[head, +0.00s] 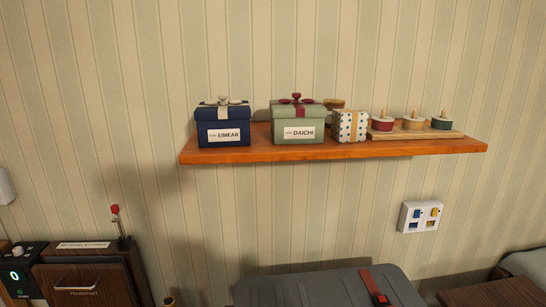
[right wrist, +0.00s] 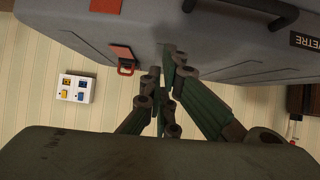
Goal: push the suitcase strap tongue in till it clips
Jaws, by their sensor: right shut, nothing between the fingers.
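A grey suitcase (head: 330,288) shows at the bottom edge of the head view, cut off by the frame. In the right wrist view the suitcase (right wrist: 200,28) fills the top. A red strap piece (right wrist: 122,52) there ends in a small red frame-like part (right wrist: 126,69). Whether the tongue is seated cannot be told. My right gripper (right wrist: 163,75) is shut and empty, its fingertips close to the suitcase, just right of that red part. My left gripper is not in view.
A wall shelf (head: 330,150) with gift boxes and a peg board is above the suitcase. A white wall plate (head: 419,216) is to the right. A brown box (head: 85,285) stands at left. The suitcase's black handle (right wrist: 245,8) is above my right fingers.

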